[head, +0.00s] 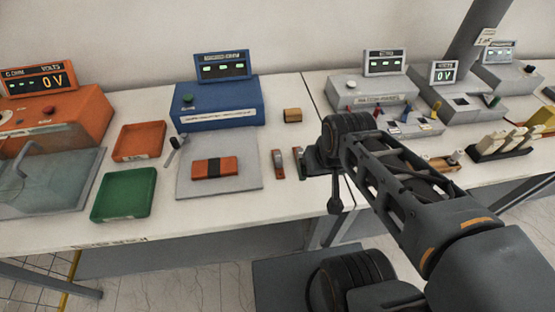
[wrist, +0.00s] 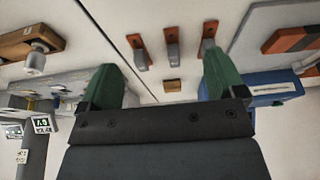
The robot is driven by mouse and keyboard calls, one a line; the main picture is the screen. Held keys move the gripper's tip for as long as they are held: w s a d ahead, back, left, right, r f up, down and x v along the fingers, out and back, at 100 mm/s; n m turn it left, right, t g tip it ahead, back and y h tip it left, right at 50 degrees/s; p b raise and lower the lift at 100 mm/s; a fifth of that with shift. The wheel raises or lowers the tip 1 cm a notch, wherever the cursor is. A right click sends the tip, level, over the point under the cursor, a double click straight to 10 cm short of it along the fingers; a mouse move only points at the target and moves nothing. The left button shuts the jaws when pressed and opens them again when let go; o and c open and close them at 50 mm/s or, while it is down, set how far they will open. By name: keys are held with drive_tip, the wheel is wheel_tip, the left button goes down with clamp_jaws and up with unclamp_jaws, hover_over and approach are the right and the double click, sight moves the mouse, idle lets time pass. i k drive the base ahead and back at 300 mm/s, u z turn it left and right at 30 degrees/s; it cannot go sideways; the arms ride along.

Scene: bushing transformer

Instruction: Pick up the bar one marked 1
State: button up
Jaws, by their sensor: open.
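Several small orange-brown bars with grey metal parts lie on the white bench. In the head view one bar (head: 278,164) and another bar (head: 298,161) show just left of my arm's end; my arm may hide more. In the wrist view three bars stand in a row: a left bar (wrist: 138,54), a middle bar (wrist: 172,50) and a right bar (wrist: 208,42). No number is legible on any of them. My gripper (wrist: 160,72) is open and empty, its green fingers wide apart. The bars appear beyond the fingertips, not touching them. In the head view my fingers are hidden.
A grey plate (head: 250,178) with an orange-black block (head: 215,169) lies left of the bars. A small brown box (head: 292,115) and a blue meter (head: 215,105) stand behind. A wooden-based part (wrist: 30,45) and grey instruments (head: 375,92) are on the other side.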

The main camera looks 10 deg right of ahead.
sight(276, 155)
drive_tip(key=u, duration=0.1)
drive_tip(key=k, duration=0.85)
drive_tip(key=z, duration=0.8)
drive_tip(key=i, duration=0.6)
drive_tip(key=u, duration=1.7)
